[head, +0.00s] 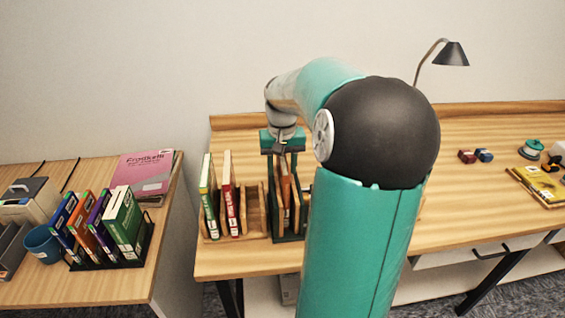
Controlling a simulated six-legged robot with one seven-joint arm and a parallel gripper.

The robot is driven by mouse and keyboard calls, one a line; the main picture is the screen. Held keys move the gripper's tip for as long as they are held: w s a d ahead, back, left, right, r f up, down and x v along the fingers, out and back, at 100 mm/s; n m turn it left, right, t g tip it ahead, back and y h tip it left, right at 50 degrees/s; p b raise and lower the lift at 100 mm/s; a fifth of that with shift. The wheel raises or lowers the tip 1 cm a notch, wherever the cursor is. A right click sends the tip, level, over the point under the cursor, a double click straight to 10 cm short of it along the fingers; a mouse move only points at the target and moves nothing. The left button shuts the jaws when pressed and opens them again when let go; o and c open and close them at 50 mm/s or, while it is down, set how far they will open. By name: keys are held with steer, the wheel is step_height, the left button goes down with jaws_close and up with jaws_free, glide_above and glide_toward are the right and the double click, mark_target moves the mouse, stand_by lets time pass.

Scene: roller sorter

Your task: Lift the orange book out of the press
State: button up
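A narrow orange-brown book (285,188) stands upright in the dark green press (289,238) on the main table, left of my arm. My gripper (282,160) points down over the top of this book. Its fingers are small and partly merge with the book tops, so I cannot tell whether they touch or grip it. My arm hides the right side of the press. Another orange book (83,232) stands in the black rack on the left table.
A green book (208,195) and a red book (231,193) stand in a wooden rack (256,212) close left of the press. The black rack (135,255) with several books, a blue cup (41,243) and a pink magazine (143,172) are on the left table. A lamp (452,54) stands behind.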

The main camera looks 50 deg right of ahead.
jaws_close()
steer(key=shift+s+d+r, duration=0.15)
steer(key=shift+d, duration=0.05)
stand_by(0.3)
